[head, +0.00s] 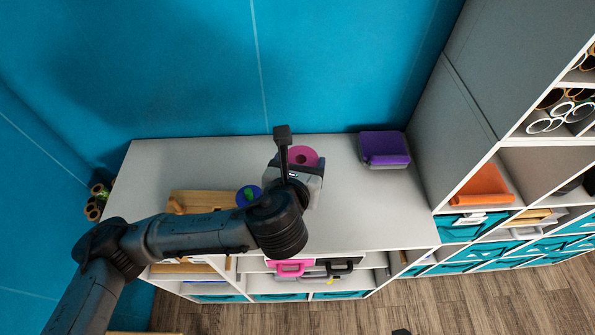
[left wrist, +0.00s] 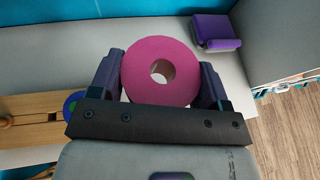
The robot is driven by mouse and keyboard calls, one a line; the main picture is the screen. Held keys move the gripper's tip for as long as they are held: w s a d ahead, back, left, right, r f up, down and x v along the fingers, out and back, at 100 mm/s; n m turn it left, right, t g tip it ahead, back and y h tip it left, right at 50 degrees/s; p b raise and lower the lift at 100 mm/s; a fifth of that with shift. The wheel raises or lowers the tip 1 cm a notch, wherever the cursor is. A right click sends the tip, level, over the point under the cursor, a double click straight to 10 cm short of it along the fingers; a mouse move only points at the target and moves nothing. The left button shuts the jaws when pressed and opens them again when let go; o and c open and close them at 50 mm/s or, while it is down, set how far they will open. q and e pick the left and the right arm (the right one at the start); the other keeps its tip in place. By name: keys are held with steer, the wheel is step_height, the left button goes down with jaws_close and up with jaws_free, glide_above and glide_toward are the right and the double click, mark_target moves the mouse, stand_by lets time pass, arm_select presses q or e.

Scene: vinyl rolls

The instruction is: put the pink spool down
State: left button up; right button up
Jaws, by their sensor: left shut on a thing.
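The pink spool (left wrist: 140,69) is a thick ring with a hole through its middle. In the left wrist view it sits between the two fingers of my left gripper (left wrist: 160,80), which is shut on it. In the head view the spool (head: 304,154) shows partly behind my left gripper (head: 296,172), over the grey-white counter (head: 346,215). I cannot tell whether the spool touches the counter. My right gripper is not in view.
A purple box-like item (head: 384,149) stands at the back right of the counter. A wooden holder (head: 195,199) and a blue-and-green roll (head: 248,195) lie to the left. Tall grey shelving (head: 455,140) borders the right side. The counter's front right is clear.

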arm_select(q)
steer(key=shift+w+d+r+n+y, duration=0.15)
steer(key=shift+w+r+n+y, duration=0.05)
steer(key=shift+r+n+y, duration=0.9)
steer(key=f+m+h, duration=0.1)
steer(key=a+f+m+h, duration=0.1)
steer(key=m+h, duration=0.1)
steer(key=h, duration=0.1)
steer(key=shift+s+a+f+m+g, duration=0.25)
steer(key=shift+s+f+m+g, duration=0.05)
steer(key=shift+s+f+m, duration=0.1)
steer(key=s+a+f+m+g+h, duration=0.2)
steer(key=a+f+m+g+h, duration=0.1)
steer(key=f+m+g+h, duration=0.5)
steer(key=shift+s+a+f+m+g+h, duration=0.2)
steer(key=shift+a+m+g+h, duration=0.3)
steer(key=shift+m+g, duration=1.75)
steer(key=shift+d+m+t, duration=0.2)
steer(key=shift+m+t, duration=0.15)
steer(key=shift+m, duration=0.1)
